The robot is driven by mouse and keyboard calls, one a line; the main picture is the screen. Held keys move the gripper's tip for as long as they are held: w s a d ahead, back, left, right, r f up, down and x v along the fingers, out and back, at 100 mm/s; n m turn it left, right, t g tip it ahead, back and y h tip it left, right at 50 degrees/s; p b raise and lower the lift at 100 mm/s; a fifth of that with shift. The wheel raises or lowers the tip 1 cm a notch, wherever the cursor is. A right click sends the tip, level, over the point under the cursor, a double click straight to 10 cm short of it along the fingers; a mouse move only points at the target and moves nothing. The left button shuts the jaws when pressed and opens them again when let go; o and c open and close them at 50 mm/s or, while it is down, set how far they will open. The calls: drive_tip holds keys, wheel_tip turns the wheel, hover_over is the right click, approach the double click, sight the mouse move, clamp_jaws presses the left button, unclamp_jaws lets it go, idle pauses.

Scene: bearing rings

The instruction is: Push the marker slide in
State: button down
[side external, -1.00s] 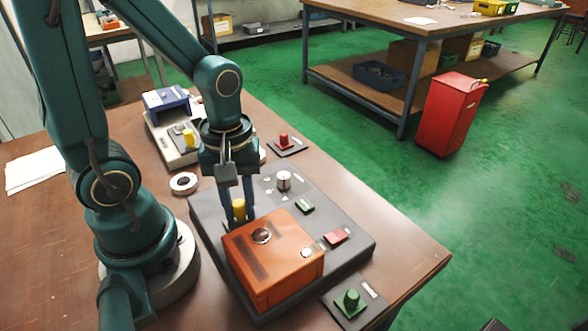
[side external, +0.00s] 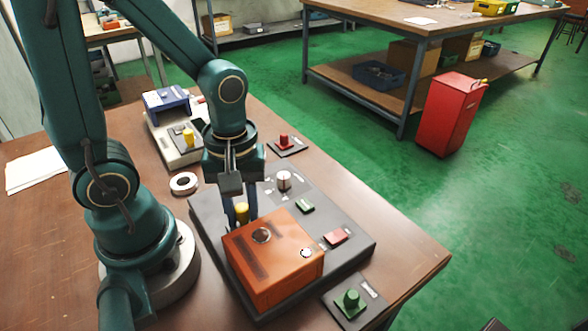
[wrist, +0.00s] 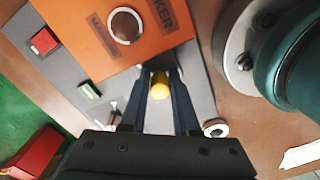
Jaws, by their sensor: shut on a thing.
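The orange marker box (side external: 275,262), with a round ring on top and lettering ending in "KER" in the wrist view (wrist: 150,45), stands on a dark grey base plate (side external: 345,262). A yellow knob (side external: 242,213) sits right beside the box's rear left edge, and also shows in the wrist view (wrist: 160,88). My gripper (side external: 240,222) points down with its fingers shut on this yellow knob. The fingers hide the knob's sides and its lower part. I cannot tell how far any slide under it reaches into the box.
On the plate are a silver knob (side external: 284,180), a green button (side external: 305,206) and a red button (side external: 335,237). Separate units carry a green knob (side external: 351,299), a red knob (side external: 284,141) and another yellow knob (side external: 188,137). A white ring (side external: 184,184) lies left of the plate.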

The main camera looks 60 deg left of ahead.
drive_tip(key=shift+w+r, duration=0.1)
drive_tip(key=shift+w, duration=0.15)
drive_tip(key=c, duration=0.8)
unclamp_jaws()
drive_tip(key=shift+c, duration=0.2)
drive_tip(key=shift+s, duration=0.1)
drive_tip(key=shift+r, duration=0.1)
drive_tip(key=shift+r, duration=3.35)
